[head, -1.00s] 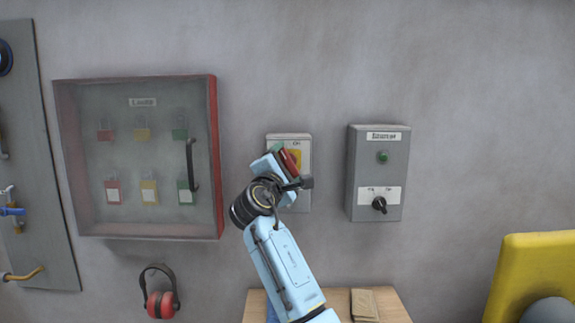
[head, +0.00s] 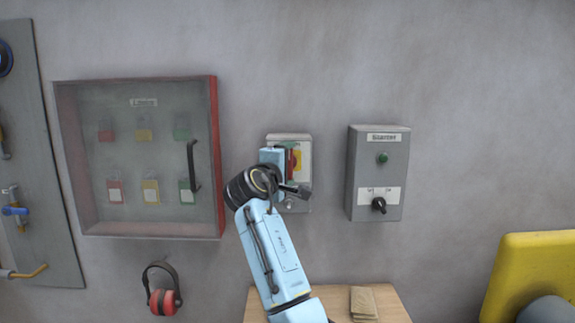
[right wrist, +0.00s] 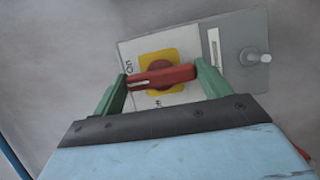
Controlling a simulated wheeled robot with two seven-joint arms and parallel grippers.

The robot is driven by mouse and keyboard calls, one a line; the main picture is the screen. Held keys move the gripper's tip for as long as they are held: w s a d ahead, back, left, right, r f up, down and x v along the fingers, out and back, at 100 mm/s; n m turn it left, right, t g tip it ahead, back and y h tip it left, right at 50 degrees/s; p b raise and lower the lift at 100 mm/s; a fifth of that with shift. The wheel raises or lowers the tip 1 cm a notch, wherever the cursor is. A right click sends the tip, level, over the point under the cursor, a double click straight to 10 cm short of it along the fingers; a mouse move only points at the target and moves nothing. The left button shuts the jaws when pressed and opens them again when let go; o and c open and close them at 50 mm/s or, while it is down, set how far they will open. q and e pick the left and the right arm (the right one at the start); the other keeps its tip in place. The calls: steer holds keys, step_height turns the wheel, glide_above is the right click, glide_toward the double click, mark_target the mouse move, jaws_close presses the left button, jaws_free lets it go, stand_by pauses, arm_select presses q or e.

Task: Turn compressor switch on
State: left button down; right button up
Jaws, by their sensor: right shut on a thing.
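The switch is a light grey wall box (head: 290,138) with a yellow plate (right wrist: 176,56) and a red turning handle (right wrist: 172,75). My right gripper (right wrist: 160,74) is shut on the red handle, one green finger at each end. In the right wrist view the handle's white-marked end points to the side where "On" is printed. In the head view the right gripper (head: 285,162) covers the left part of the box, and the handle there stands about upright. A lower label beside the handle is too small to read. My left gripper is not in view.
A grey control box (head: 358,165) with a green lamp and black knob hangs to the right. A red-edged cabinet of padlocks (head: 219,150) hangs to the left. Red ear defenders (head: 162,301) hang below it. A wooden table (head: 396,310) stands below.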

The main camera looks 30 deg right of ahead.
stand_by(0.3)
steer(key=o, duration=1)
steer(key=shift+a, duration=0.1)
steer(key=b+v, duration=0.1)
steer(key=v, duration=1.2)
steer(key=shift+s, duration=0.15)
